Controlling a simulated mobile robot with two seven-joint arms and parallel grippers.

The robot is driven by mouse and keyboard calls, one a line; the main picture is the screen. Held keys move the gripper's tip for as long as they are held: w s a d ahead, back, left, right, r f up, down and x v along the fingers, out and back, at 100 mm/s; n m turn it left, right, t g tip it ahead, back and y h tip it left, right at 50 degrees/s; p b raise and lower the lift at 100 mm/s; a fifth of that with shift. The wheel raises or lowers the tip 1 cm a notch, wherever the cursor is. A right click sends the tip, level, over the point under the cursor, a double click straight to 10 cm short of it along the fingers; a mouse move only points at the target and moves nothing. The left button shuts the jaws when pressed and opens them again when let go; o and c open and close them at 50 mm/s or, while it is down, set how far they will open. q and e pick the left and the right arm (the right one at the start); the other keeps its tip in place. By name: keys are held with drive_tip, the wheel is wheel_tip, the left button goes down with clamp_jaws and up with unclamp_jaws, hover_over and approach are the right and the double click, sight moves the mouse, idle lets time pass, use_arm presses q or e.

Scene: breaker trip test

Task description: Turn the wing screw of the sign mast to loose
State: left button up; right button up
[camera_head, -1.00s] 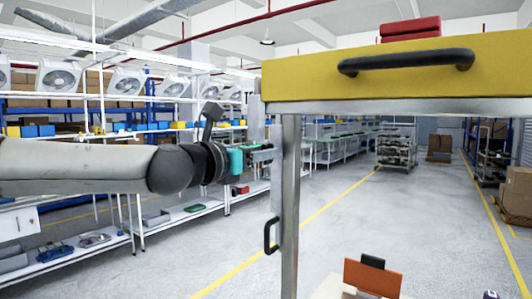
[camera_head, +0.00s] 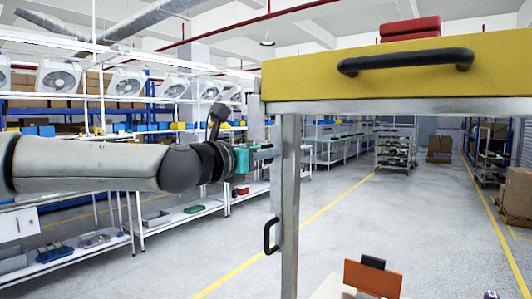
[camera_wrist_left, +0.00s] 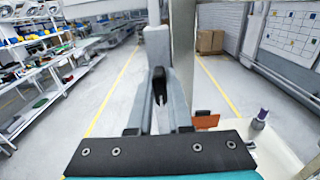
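A grey metal post (camera_head: 290,200) rises in front of me under a wide yellow box-like panel (camera_head: 400,72) with a black bar handle. A narrower pale upright (camera_head: 257,112) stands just left of it. My left gripper (camera_head: 268,153) points right at these uprights, its tips close to or behind the post. In the left wrist view its two grey fingers (camera_wrist_left: 160,95) flank a small dark piece (camera_wrist_left: 159,84) in front of a pale upright (camera_wrist_left: 157,45). I cannot tell whether this piece is the wing screw or whether the fingers touch it. My right gripper is not in view.
A black handle (camera_head: 271,236) sits low beside the post. An orange-brown block (camera_head: 372,278) stands below right, and a purple-topped bottle (camera_wrist_left: 261,118) shows in the left wrist view. Shelves (camera_head: 180,215) line the left. The floor behind is open.

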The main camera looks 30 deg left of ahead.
use_arm(q)
clamp_jaws()
